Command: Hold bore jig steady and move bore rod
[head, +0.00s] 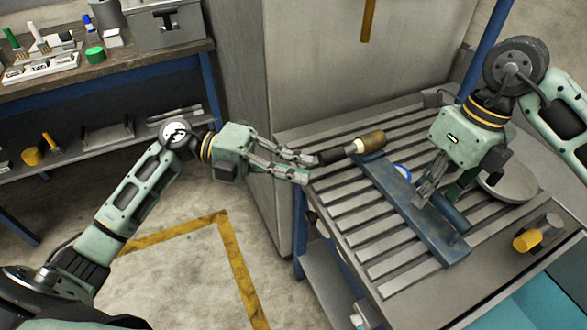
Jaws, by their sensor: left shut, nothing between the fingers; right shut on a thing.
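The bore jig (386,184), a long blue bar with a short blue cylinder at its side, lies on the slatted table. My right gripper (421,203) is over the middle of the jig and shut on it; the exact contact is partly hidden by the fingers. The bore rod (369,142), with a brown end, a cream collar and a dark shaft, lies across the far left end of the jig. My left gripper (310,168) is shut and empty, just left of the rod's dark end, at the table's left edge.
A round grey plate (510,184) lies right of the jig. A yellow-ended cylinder (527,241) lies at the table's right. The slats (345,213) left of the jig are bare. A workbench (150,52) with a grey toolbox (168,24) stands at the back left.

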